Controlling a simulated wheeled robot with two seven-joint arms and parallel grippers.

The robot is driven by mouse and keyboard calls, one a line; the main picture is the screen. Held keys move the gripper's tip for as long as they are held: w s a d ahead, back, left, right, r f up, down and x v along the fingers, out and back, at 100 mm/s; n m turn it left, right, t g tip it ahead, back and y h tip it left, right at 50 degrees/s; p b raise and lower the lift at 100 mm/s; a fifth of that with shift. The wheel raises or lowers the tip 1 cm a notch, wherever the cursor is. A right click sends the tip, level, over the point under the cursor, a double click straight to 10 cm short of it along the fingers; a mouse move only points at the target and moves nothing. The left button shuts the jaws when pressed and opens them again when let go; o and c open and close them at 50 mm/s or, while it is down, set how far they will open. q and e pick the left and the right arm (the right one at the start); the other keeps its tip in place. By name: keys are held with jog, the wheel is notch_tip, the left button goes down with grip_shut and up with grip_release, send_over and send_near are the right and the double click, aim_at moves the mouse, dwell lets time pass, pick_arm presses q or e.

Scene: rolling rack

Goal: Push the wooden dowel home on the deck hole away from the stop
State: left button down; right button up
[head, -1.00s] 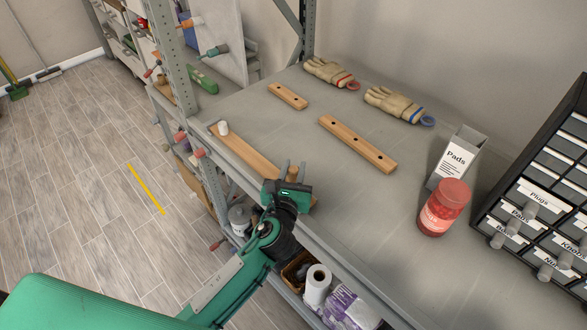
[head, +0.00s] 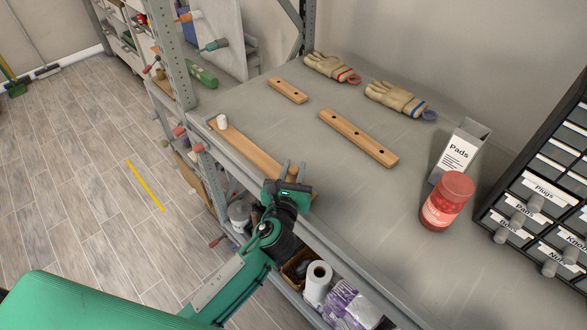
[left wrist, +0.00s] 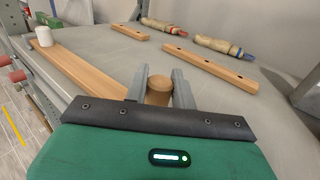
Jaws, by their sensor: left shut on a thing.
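The wooden deck (head: 250,146) is a long plank lying along the front edge of the shelf; it also shows in the left wrist view (left wrist: 85,68). A white cylindrical stop (head: 222,122) stands at its far left end, also in the left wrist view (left wrist: 44,37). My left gripper (head: 291,172) is over the deck's opposite, near end. In the left wrist view its two fingers (left wrist: 157,88) are shut on the upright wooden dowel (left wrist: 158,92). The dowel's lower end and the deck hole are hidden, so I cannot tell how deep it sits. My right gripper is not in view.
A short holed strip (head: 288,91) and a longer one (head: 358,138) lie behind the deck. Two gloves (head: 330,67) lie at the back. A Pads box (head: 460,151), a red jar (head: 446,202) and a drawer cabinet (head: 540,190) stand right. A rack post (head: 172,80) rises left.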

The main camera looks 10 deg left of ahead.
pick_arm(q)
jog(key=shift+f+b, duration=0.6)
jog(key=shift+f, duration=0.45)
jog(key=c, duration=1.1)
grip_release()
jog(key=s+b, duration=0.3)
jog(key=s, duration=1.1)
jog(key=shift+d+b, duration=0.1)
jog(key=shift+b, duration=0.3)
jog(key=shift+w, duration=0.1)
